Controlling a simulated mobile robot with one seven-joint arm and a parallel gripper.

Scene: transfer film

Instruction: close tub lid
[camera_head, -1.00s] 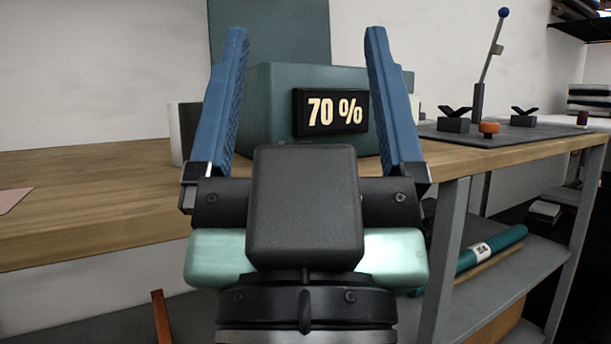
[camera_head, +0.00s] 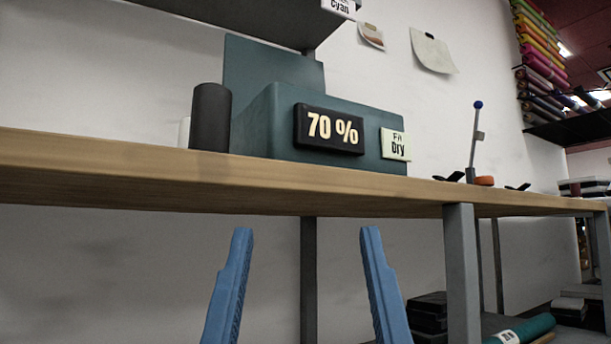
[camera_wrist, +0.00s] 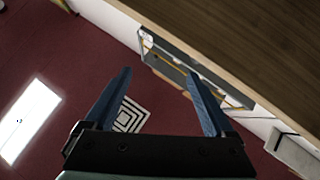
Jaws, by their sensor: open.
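The tub (camera_head: 260,125) is a dark teal box on the wooden bench. It bears a black display reading 70 % (camera_head: 328,130) and a pale label (camera_head: 395,145) reading "Dry". Its lid (camera_head: 270,65) is a flat teal panel standing upright behind the tub, so the tub is open. My gripper (camera_head: 303,235) has blue fingers, wide apart and empty. It is below the bench's front edge in the head view, apart from the tub and lid. In the wrist view my gripper (camera_wrist: 160,80) is open over the floor beside the bench; tub and lid are out of that view.
The bench (camera_head: 240,185) has a thick front edge above my fingers. A dark cylinder (camera_head: 210,117) stands left of the tub. A shelf (camera_head: 240,15) overhangs at upper left. A thin rod with a blue ball (camera_head: 476,130) stands to the right. A grey bench leg (camera_head: 461,270) stands below.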

